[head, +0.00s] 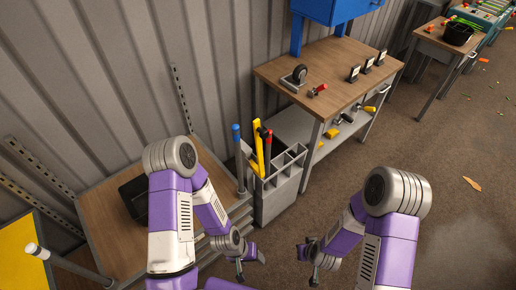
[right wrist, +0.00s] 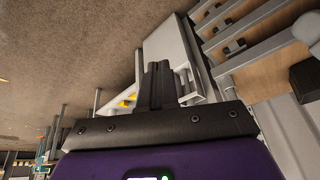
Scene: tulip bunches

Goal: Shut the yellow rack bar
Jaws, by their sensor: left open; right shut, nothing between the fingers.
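A yellow bar (head: 258,146) stands nearly upright, leaning slightly left, at the back of a grey compartment rack (head: 284,190). I take it to be the rack bar; its lower end is hidden among the compartments. A shorter yellow piece (head: 250,167) is just to its left, and a dark bar with a red part (head: 267,143) is to its right. My left gripper (head: 251,267) is open and empty, in front of and below the rack. My right gripper (head: 307,264) is shut and empty to the right of the left one; its closed fingers show in the right wrist view (right wrist: 157,85).
A blue-topped post (head: 237,158) stands left of the rack, beside a wooden table (head: 110,205) with a black tray (head: 134,197). A wooden workbench (head: 325,65) with tools stands behind right. Brown floor (head: 455,145) is mostly clear on the right.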

